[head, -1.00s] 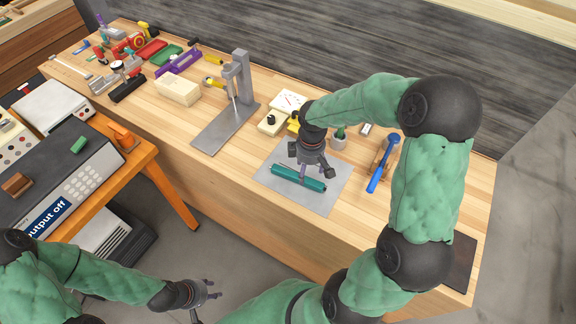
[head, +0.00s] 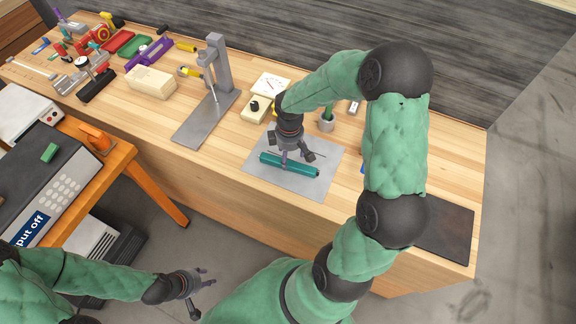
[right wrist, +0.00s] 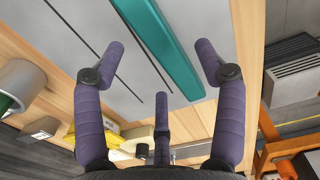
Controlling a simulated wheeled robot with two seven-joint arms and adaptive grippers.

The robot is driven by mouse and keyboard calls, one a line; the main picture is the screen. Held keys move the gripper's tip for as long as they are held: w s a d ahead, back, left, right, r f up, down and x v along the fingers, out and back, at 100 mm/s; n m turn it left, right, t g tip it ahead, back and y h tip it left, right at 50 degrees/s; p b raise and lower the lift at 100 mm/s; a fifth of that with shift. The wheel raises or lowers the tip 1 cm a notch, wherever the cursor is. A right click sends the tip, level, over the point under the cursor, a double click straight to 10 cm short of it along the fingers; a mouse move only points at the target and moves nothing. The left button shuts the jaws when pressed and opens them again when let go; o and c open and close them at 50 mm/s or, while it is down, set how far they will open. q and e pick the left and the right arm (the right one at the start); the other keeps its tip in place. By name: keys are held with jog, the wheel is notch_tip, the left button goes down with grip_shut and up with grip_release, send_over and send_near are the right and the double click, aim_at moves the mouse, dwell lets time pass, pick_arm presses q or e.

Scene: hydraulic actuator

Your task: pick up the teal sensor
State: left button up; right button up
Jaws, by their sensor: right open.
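The teal sensor (head: 289,165) is a long teal bar lying on a grey plate (head: 322,182) on the workbench. My right gripper (head: 292,156) is above the bar and hides part of its middle. In the right wrist view the bar (right wrist: 160,45) runs diagonally between the spread fingers of my right gripper (right wrist: 160,60), which are empty. I cannot tell the exact height between the fingertips and the bar. My left gripper (head: 206,287) is low at the front, away from the bench, with fingers apart and empty.
A grey stand (head: 215,85), a cream block (head: 150,79) and a meter (head: 270,85) stand left of and behind the plate. A small pot (head: 327,124) is just behind my right gripper. A dark mat (head: 445,228) lies at the bench's right end.

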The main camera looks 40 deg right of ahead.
aim_at(289, 161)
notch_tip(289, 161, down, 4)
jog(key=shift+w+r+b, duration=0.1)
jog(key=shift+w+b, duration=0.05)
jog(key=shift+b, duration=0.5)
jog(key=shift+c, duration=0.3)
jog(key=c, duration=1.3)
jog(key=shift+r, duration=0.1)
jog(key=shift+c, duration=0.2)
